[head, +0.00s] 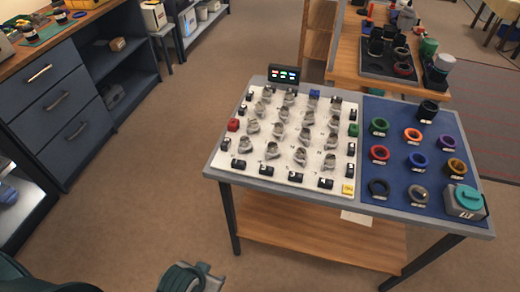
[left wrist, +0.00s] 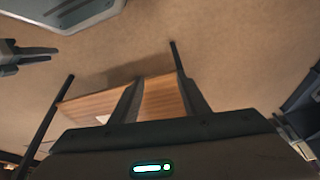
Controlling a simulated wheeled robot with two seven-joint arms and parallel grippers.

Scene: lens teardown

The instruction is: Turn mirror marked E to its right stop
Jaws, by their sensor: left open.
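A white board (head: 245,170) on the table carries rows of small grey mirror mounts (head: 278,131). Their letters are too small to read, so I cannot tell which mirror is marked E or how it is turned. My left gripper (head: 190,277) is at the bottom edge of the head view, low in front of the table and well apart from the board. In the left wrist view its two dark fingers (left wrist: 158,98) stand apart with nothing between them. A grey pronged part (left wrist: 28,55) at that view's left edge may be my right gripper; its opening is unclear.
A dark display box (head: 284,74) stands at the board's back edge. A blue mat (head: 395,172) right of the board holds several coloured rings and a teal-topped device (head: 464,200). A wooden shelf (head: 300,228) lies under the table. Floor in front is clear.

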